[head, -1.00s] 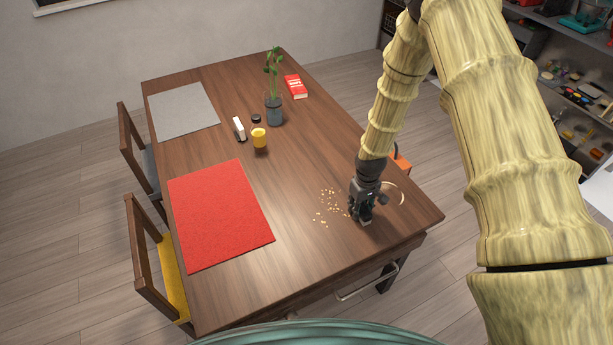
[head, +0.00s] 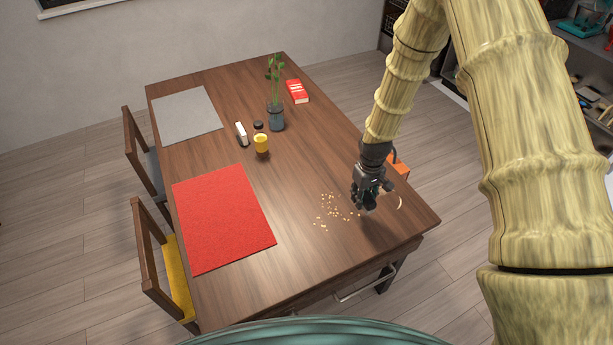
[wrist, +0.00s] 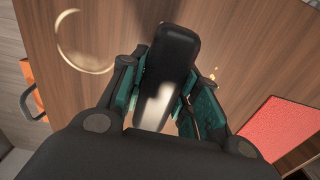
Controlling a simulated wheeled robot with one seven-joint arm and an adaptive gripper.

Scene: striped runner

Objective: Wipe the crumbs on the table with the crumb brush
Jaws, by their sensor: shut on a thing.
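My gripper (head: 366,199) is over the near right part of the wooden table, just right of the crumbs. It is shut on a dark crumb brush, whose rounded black body (wrist: 178,50) shows between the fingers in the wrist view. In the head view the brush is mostly hidden by the gripper, and I cannot tell whether it touches the table. The crumbs (head: 332,210) are small tan bits scattered on the table (head: 300,245). A few also show beside the right finger in the wrist view (wrist: 212,76).
A pale ring-shaped thing (wrist: 85,58) lies right of my gripper, near an orange object (head: 400,168). A red mat (head: 222,218) lies left of the crumbs.

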